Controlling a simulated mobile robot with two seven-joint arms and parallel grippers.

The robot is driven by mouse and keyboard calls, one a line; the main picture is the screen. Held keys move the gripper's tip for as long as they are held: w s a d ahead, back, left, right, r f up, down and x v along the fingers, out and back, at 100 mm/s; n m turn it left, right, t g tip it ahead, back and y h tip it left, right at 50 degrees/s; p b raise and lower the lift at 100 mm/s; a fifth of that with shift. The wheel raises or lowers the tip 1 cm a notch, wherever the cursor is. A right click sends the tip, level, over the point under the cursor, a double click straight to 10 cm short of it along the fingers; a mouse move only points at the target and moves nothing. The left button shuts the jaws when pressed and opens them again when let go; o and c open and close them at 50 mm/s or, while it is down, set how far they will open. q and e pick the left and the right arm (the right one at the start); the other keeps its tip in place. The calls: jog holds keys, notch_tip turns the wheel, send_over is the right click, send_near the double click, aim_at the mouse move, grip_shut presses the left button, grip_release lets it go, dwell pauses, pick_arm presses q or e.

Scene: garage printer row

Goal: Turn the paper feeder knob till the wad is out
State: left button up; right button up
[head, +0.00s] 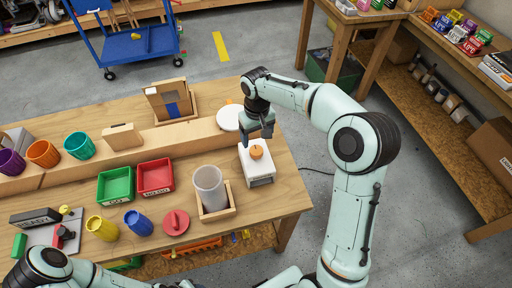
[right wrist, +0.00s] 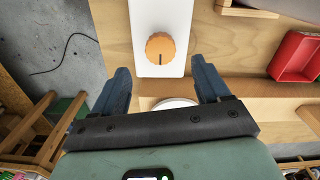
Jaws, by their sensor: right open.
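The paper feeder (head: 258,172) is a white box near the right end of the wooden table, with a round orange knob (head: 256,152) on top. In the right wrist view the knob (right wrist: 160,47) carries a dark line mark and sits on the white feeder face (right wrist: 163,15). My right gripper (head: 258,133) is open and empty, just behind and above the knob; its fingers (right wrist: 161,75) are spread to either side, apart from it. I see no paper wad. My left arm enters at the lower left; its gripper is out of view.
A grey cup in a wooden holder (head: 229,210) stands left of the feeder. A white disc (head: 230,117) lies behind it. Red (head: 156,177) and green (head: 115,186) trays are further left. A red round piece (head: 176,222) lies in front. The table's right edge is close.

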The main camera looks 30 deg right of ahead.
aim_at(256, 150)
notch_tip(256, 150, down, 7)
jog(key=shift+w, duration=0.1)
dwell(0.3)
jog(key=c, duration=1)
